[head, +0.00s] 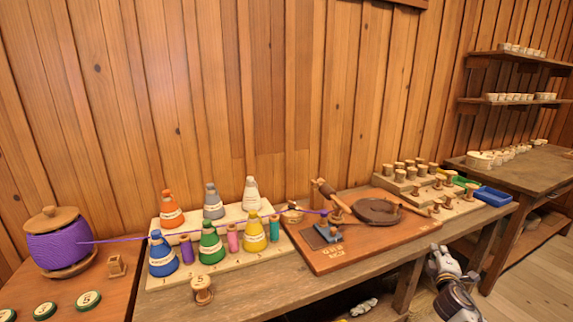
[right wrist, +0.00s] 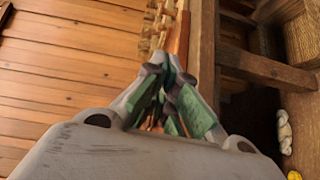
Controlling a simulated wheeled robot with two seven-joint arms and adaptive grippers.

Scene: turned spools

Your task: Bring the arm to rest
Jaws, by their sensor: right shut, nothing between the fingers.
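My right arm comes in at the lower right of the head view. Its gripper (head: 440,262) is low, beside the front edge of the workbench (head: 380,262), apart from everything on it. In the right wrist view the gripper (right wrist: 167,95) has its green-padded fingers drawn together, with nothing held. My left gripper is not in view.
On the bench stand coloured thread cones on a pale board (head: 190,272), a brown board (head: 325,262) with a winding device, and a stepped rack of spools (head: 425,190). A purple thread runs from a purple jar (head: 60,248) to the device. Floor (head: 515,285) shows at right.

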